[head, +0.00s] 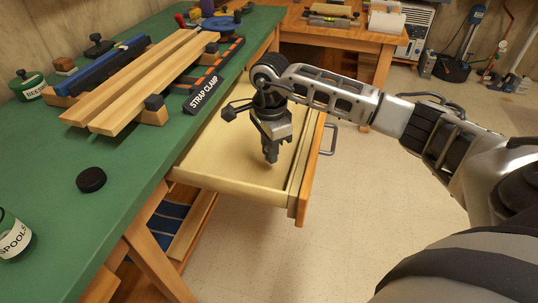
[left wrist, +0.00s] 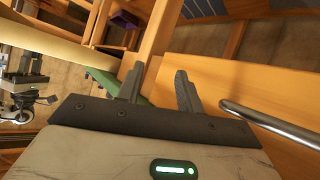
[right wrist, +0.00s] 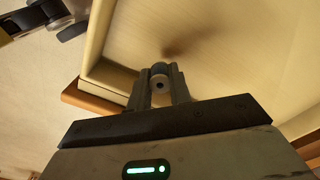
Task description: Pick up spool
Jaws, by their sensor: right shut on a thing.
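The spool (right wrist: 160,82) is a small grey cylinder with a dark hole in its end. In the right wrist view it sits between the fingertips of my right gripper (right wrist: 160,80), which is shut on it. In the head view my right gripper (head: 271,155) points down inside the open drawer (head: 222,184); the spool is too small to make out there. I cannot tell whether it touches the drawer floor. My left gripper (left wrist: 160,84) is open and empty beside a wooden front with a metal handle (left wrist: 268,121); it is out of the head view.
A jar labelled SPOOLS (head: 15,238) and a black round lid (head: 91,179) stand on the green bench top (head: 128,205). Wooden strips (head: 150,85) and a strap clamp (head: 212,82) lie further back. The drawer walls surround my right gripper; the rest of the drawer looks empty.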

